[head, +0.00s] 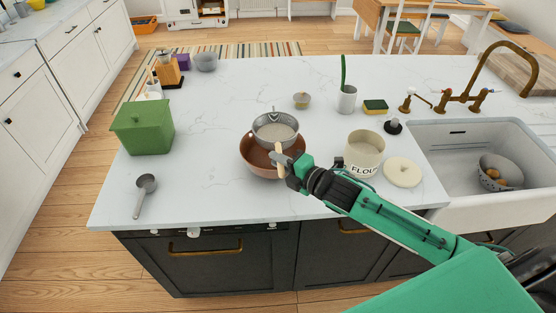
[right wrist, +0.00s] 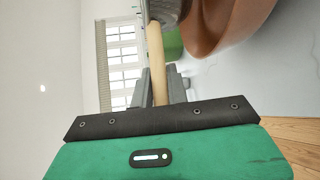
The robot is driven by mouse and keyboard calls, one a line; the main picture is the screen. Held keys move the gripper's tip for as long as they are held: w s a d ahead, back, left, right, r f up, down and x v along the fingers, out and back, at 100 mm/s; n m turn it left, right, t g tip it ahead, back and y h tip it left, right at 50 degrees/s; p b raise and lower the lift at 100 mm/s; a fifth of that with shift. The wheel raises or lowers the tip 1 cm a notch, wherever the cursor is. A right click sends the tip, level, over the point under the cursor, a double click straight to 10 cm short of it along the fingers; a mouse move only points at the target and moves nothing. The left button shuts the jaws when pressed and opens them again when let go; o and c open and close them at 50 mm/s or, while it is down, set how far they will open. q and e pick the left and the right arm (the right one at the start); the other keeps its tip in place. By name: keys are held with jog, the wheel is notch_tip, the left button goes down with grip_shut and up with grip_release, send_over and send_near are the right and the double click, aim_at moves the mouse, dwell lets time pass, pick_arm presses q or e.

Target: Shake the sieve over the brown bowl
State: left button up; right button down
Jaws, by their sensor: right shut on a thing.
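The sieve (head: 275,129) is a grey metal mesh basket with a pale wooden handle. My right gripper (head: 284,166) is shut on the handle, which also shows between the fingers in the right wrist view (right wrist: 157,62). The sieve basket is over the brown bowl (head: 259,161), a wide reddish-brown bowl on the counter. Pale content shows in the sieve. I cannot tell whether the sieve touches the bowl's rim. In the right wrist view the bowl (right wrist: 215,25) is at the top right. My left gripper is not in view.
A flour canister (head: 362,165) and its round lid (head: 403,172) are right of the bowl. A green box (head: 142,128) and a grey scoop (head: 146,184) are on the left. A sink (head: 455,150) with a brass tap is at the right. The counter behind the bowl is mostly clear.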

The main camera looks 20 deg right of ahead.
jog(key=shift+d+r, duration=0.1)
jog(key=shift+d, duration=0.15)
dwell(0.7)
jog(key=a, duration=0.1)
jog(key=a+p, duration=0.1)
jog(key=a, duration=0.1)
jog(key=shift+w, duration=0.4)
jog(key=shift+d, duration=0.1)
jog(key=shift+s+d, duration=0.25)
jog(key=shift+d, duration=0.45)
jog(key=shift+s+d, duration=0.2)
jog(key=shift+d, duration=0.5)
